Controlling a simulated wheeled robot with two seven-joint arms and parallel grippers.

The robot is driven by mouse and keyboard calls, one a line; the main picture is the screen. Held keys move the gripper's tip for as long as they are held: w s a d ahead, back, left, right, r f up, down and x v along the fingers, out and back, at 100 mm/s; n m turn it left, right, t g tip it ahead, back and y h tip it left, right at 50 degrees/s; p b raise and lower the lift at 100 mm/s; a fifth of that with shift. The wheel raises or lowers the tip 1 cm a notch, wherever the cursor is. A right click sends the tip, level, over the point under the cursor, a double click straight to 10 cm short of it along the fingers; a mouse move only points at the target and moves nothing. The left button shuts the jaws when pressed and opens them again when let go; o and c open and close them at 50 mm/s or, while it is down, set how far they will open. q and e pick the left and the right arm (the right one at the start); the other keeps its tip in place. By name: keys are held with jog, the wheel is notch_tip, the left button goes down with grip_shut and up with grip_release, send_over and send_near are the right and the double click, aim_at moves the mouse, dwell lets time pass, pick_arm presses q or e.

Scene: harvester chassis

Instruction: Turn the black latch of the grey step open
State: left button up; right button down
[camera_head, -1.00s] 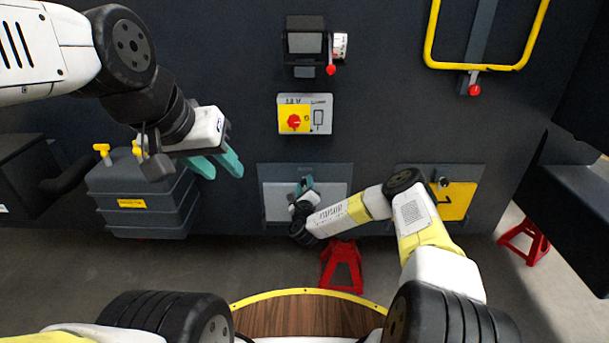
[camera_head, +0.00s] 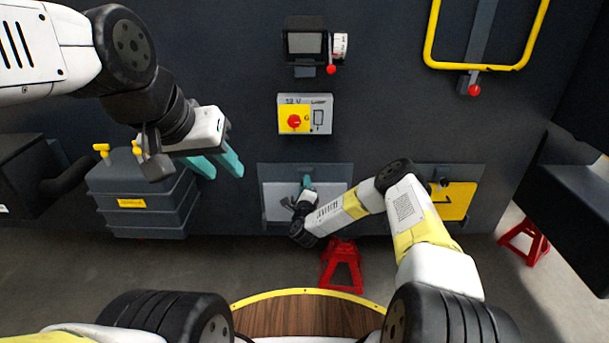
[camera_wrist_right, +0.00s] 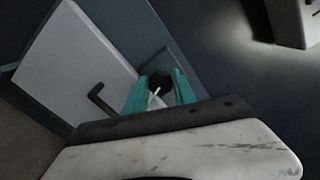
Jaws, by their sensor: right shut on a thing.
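The grey step (camera_head: 278,203) is a light grey panel in a dark frame, low on the chassis wall. It also shows tilted in the right wrist view (camera_wrist_right: 75,50). My right gripper (camera_head: 307,181) is at the panel's top middle. In the right wrist view its teal fingers (camera_wrist_right: 160,92) are shut on the black latch (camera_wrist_right: 159,80), a round dark knob with a pale line on it. The fingers and arm hide part of the latch and panel in the head view. My left gripper (camera_head: 218,165) is open and empty, away from the step at upper left.
A black hooked handle (camera_wrist_right: 100,99) is on the panel. A yellow panel (camera_head: 457,200) is to the right. A switch box with a red knob (camera_head: 306,114) is above. A grey tank (camera_head: 140,200) stands at left. A red jack stand (camera_head: 342,266) is below.

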jog(key=shift+f+n, duration=0.2)
jog(key=shift+n, duration=6.8)
jog(key=c, duration=1)
grip_release()
jog(key=shift+c, duration=0.2)
jog(key=shift+s, duration=0.1)
jog(key=s, duration=0.7)
jog(key=shift+s, duration=0.35)
